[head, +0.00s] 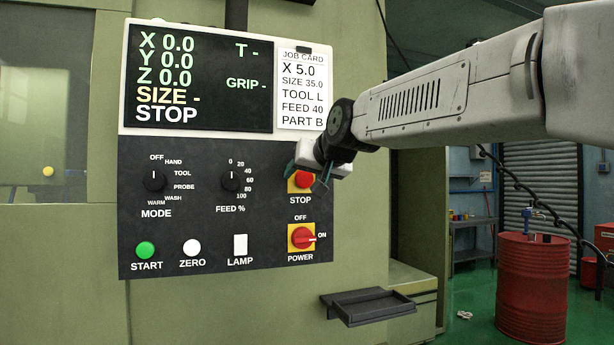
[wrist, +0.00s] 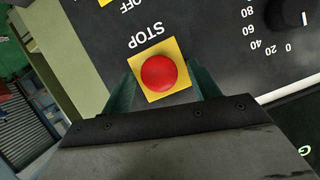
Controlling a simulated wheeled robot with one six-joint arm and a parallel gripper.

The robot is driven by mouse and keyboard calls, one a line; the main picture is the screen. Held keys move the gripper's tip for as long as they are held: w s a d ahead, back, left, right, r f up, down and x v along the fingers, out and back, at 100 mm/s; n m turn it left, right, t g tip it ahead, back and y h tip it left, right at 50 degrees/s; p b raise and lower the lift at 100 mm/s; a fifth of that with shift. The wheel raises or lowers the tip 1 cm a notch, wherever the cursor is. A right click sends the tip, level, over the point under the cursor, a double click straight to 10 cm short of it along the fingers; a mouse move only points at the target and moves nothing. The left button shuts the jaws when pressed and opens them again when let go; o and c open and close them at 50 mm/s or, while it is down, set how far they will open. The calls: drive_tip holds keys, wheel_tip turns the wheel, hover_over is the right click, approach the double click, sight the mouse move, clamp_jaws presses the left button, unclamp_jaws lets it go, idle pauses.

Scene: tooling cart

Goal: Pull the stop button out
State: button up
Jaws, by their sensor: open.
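The red stop button (wrist: 158,73) sits on a yellow square plate (wrist: 179,89) above the word STOP, which appears upside down in the wrist view. In the head view the stop button (head: 302,180) is partly hidden behind my gripper (head: 309,181). In the wrist view my gripper (wrist: 163,92) is open, with one green finger on each side of the yellow plate. Nothing is between the fingers except the view of the button. I cannot tell whether the fingertips reach past the button's head. The screen (head: 200,80) reads STOP.
The red power switch (head: 302,238) on its yellow plate is below the stop button. The feed dial (head: 232,180) is to its left, and the job card (head: 302,90) is above. A dark tray (head: 368,305) juts out below the panel.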

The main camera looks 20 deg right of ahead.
drive_tip(key=c, duration=1.1)
drive_tip(key=shift+o, duration=0.2)
drive_tip(key=shift+s, duration=0.55)
drive_tip(key=o, duration=1.1)
drive_tip(key=shift+c, duration=0.2)
drive_tip(key=shift+s, duration=0.1)
drive_tip(key=v, duration=0.7)
drive_tip(key=shift+s+r, duration=0.15)
drive_tip(key=shift+s, duration=0.2)
